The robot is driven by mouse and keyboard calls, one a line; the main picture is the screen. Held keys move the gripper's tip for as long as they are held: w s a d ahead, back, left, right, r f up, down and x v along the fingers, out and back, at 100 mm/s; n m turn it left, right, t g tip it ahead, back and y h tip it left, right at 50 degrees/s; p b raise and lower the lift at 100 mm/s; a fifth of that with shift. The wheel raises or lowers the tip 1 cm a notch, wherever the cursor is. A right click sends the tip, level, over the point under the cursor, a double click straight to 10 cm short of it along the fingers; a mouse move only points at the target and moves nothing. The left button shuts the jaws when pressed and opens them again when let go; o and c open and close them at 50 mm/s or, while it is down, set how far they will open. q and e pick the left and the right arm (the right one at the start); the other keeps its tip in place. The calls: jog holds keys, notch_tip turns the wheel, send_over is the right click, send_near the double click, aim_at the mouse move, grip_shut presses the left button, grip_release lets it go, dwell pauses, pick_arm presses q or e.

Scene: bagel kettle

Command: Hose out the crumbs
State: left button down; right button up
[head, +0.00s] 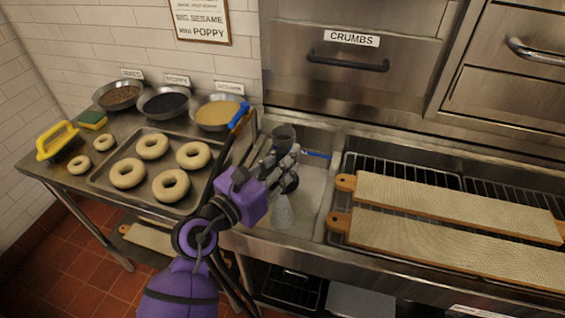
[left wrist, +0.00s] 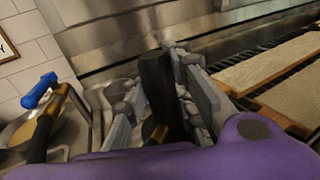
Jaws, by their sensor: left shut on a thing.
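My left gripper (head: 284,160) is over the metal sink (head: 314,188). It is shut on a dark spray-hose handle, whose black body (left wrist: 156,85) stands between the fingers in the left wrist view. A pale, cone-shaped spray (head: 283,212) shows below the gripper, pointing down into the sink. A closed steel drawer (head: 300,82) labelled CRUMBS is in the wall behind. I cannot make out any crumbs; my arm hides part of the sink. My right gripper is not in view.
A tray (head: 112,197) of bagels stands left of the sink, with bowls of toppings behind it. Wooden boards (head: 440,200) lie on a rack to the right. A blue-ended black tube (head: 240,115) rises beside my arm. A yellow-handled tool (head: 55,141) lies far left.

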pick_arm(q)
jog(key=shift+w+d, duration=0.3)
jog(key=shift+w, duration=0.6)
jog(key=shift+w+d, duration=0.25)
jog(key=shift+w, duration=0.65)
jog(key=shift+w+d, duration=0.3)
jog(key=shift+w, duration=0.6)
